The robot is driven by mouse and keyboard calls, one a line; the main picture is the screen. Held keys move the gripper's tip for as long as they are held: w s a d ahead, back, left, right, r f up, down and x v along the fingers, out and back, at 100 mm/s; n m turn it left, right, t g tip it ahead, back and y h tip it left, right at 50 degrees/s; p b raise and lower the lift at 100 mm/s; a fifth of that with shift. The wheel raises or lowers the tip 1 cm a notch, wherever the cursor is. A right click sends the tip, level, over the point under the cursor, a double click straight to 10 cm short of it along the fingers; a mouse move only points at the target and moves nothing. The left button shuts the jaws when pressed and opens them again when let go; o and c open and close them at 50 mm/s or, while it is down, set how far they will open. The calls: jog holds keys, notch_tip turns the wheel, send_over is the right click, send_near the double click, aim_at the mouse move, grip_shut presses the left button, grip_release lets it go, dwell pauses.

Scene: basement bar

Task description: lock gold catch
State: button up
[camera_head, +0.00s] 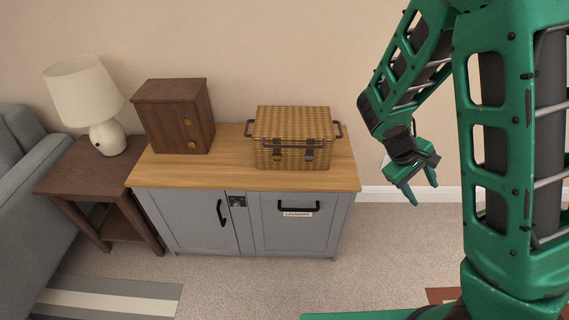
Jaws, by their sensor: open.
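Two small round gold pieces show on the front of a dark brown wooden box on the left of the sideboard top (232,177). The upper gold piece (187,122) and the lower gold piece (192,145) sit near the right edge of the box's door (172,130). They are too small to tell which is the catch or how it is turned. The door looks shut. My gripper (421,194) hangs open and empty in the air, right of the sideboard, pointing down, well apart from the box.
A wicker basket (294,123) with dark latches and side handles stands on the right of the top, between the box and my gripper. A lamp (85,92) stands on a side table (70,172) at left. Carpet in front is mostly clear.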

jog(key=w+a+f+n+t+h, duration=0.35)
jog(key=w+a+f+n, duration=0.2)
jog(key=w, duration=0.25)
jog(key=n+t+y, duration=1)
jog(key=n+t, duration=0.5)
jog(key=n, duration=0.9)
send_near(277, 158)
jog(key=w, duration=0.8)
jog(key=shift+r, duration=0.1)
jog(key=shift+m, duration=0.25)
jog(key=c, duration=1)
